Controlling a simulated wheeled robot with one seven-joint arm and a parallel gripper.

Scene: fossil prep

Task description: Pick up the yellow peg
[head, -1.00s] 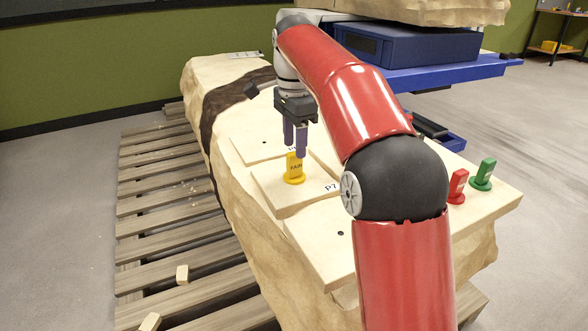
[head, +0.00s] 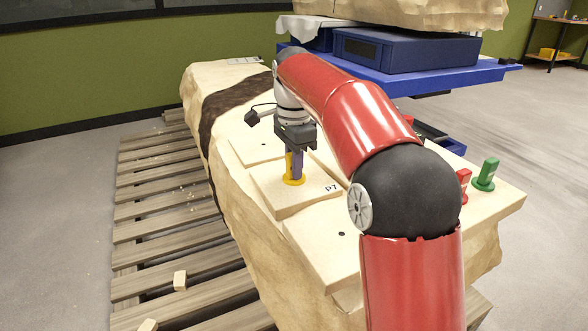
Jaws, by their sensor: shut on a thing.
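The yellow peg (head: 289,170) stands upright on the pale board marked P7 (head: 307,198), its round base resting on or very near the board. My gripper (head: 297,170) is down at the peg from above, its purple fingers shut on the peg's upright part. The fingers hide most of the peg; its left edge and round base show.
A red peg (head: 464,184) and a green peg (head: 485,175) stand at the right on the pale block. A blue case (head: 405,50) sits on a blue shelf behind the arm. Slatted wooden pallets (head: 170,220) lie at the left, with small wood pieces.

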